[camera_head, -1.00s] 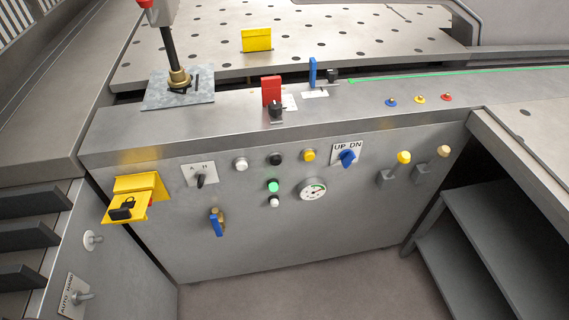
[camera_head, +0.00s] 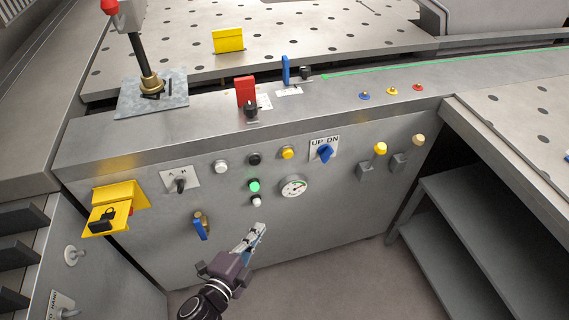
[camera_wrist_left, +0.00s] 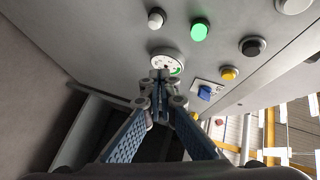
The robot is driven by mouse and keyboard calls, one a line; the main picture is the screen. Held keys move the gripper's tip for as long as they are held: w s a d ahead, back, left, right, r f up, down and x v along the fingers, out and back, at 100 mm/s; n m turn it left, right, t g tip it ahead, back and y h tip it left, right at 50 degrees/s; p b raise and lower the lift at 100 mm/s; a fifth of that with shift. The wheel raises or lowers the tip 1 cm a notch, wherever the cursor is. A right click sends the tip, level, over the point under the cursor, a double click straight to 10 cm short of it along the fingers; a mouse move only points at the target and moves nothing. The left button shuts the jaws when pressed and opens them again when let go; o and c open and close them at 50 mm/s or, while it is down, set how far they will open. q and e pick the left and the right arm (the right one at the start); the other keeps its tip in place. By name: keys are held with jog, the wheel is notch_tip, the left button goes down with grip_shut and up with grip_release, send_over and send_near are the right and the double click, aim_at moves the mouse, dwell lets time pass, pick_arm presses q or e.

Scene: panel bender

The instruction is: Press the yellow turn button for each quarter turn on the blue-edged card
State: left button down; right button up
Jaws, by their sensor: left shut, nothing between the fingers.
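A round yellow button (camera_head: 287,152) sits on the front panel, right of a black button (camera_head: 254,159). It also shows in the left wrist view (camera_wrist_left: 229,73). I cannot tell if it is the turn button, as other yellow buttons are in view. A thin upright blue plate (camera_head: 286,70) stands on the ledge above with a white label at its foot. I cannot tell if it is the blue-edged card, and no turn marks are readable. My left gripper (camera_head: 260,229) is shut and empty, in front of the panel, below the white button (camera_head: 257,201). My right gripper is out of view.
A gauge (camera_head: 294,187), green button (camera_head: 254,186) and blue UP/DN switch (camera_head: 325,153) are close by. A yellow knob (camera_head: 380,149) is further right. A blue-handled valve (camera_head: 200,228) and yellow lock box (camera_head: 117,206) are left. Shelves (camera_head: 470,225) stand at the right.

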pick_arm(q)
jog(key=d+r+m+t+h, duration=0.1)
jog(key=d+r+m+h, duration=0.1)
jog(key=r, duration=1.1)
jog(key=shift+d+m+t, duration=0.4)
jog(key=shift+d+m, duration=0.4)
jog(key=shift+m, duration=0.3)
jog(key=p, duration=0.2)
send_near(292, 155)
jog(key=w+d, duration=0.1)
jog(key=d, duration=0.3)
jog(key=shift+w+a+f, duration=0.1)
jog(key=shift+w+a, duration=0.15)
jog(key=shift+w, duration=0.45)
jog(key=shift+w+a+r, duration=0.1)
jog(key=shift+w+a, duration=0.1)
jog(key=shift+w, duration=0.5)
jog(key=shift+w+a+f, duration=0.1)
jog(key=shift+w+a, duration=0.15)
jog(key=shift+w, duration=0.45)
